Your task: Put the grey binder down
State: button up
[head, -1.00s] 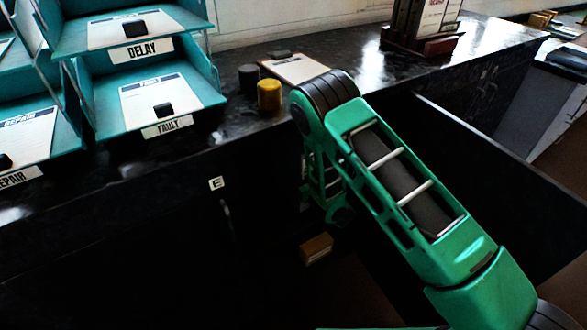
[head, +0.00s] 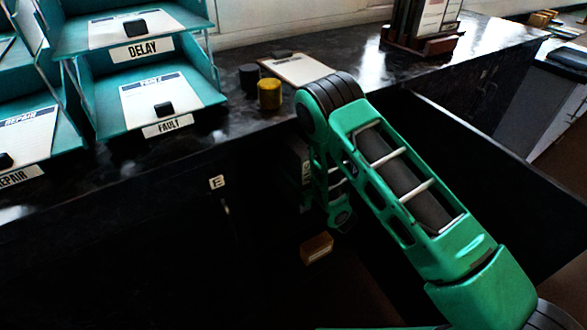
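My green arm reaches over the dark counter's front edge and bends down into a dark open space below it. Its lower green part ends near the picture's middle, and my gripper's fingers do not show. A dark grey shape (head: 299,158) with a small pale label shows just left of that lower part, partly hidden by it. It may be the grey binder, but I cannot tell whether it is held. Several upright binders (head: 432,18) stand in a reddish-brown rack (head: 420,46) on the counter at the back.
Teal trays (head: 195,113) labelled DELAY, FAULT and REPAIR stand at left. A yellow cylinder (head: 269,95), a dark cylinder (head: 249,78) and a clipboard (head: 297,70) are on the counter. A small brown block (head: 317,248) lies low in the dark space. A dark panel (head: 490,160) runs along the right.

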aim_at(308, 181)
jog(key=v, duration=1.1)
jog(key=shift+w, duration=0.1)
